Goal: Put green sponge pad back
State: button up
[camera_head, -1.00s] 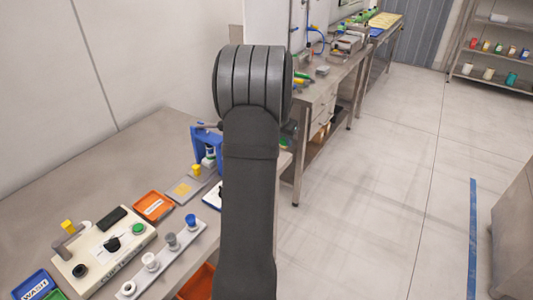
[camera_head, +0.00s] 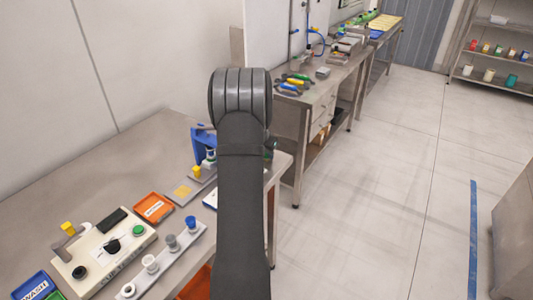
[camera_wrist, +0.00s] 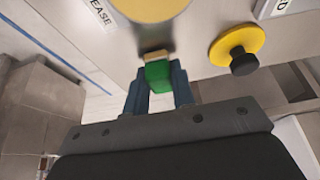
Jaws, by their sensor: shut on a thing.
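My gripper (camera_wrist: 158,78) shows in the wrist view with its two blue-grey fingers shut on the green sponge pad (camera_wrist: 157,72). The pad is a small green block with a tan-yellow layer at its far edge. It is held over or near a light metal surface (camera_wrist: 195,75); I cannot tell whether it touches. In the head view my own arm hides the gripper and the pad.
In the wrist view, a yellow disc with a black knob (camera_wrist: 238,52) is right of the pad, and a round yellow thing (camera_wrist: 150,8) lies beyond it. In the head view, the bench holds an orange tray (camera_head: 154,207), a button box (camera_head: 105,250) and a blue stand (camera_head: 203,148).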

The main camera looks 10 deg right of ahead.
jog(key=shift+f, duration=0.15)
jog(key=o, duration=0.9)
jog(key=v, duration=1.2)
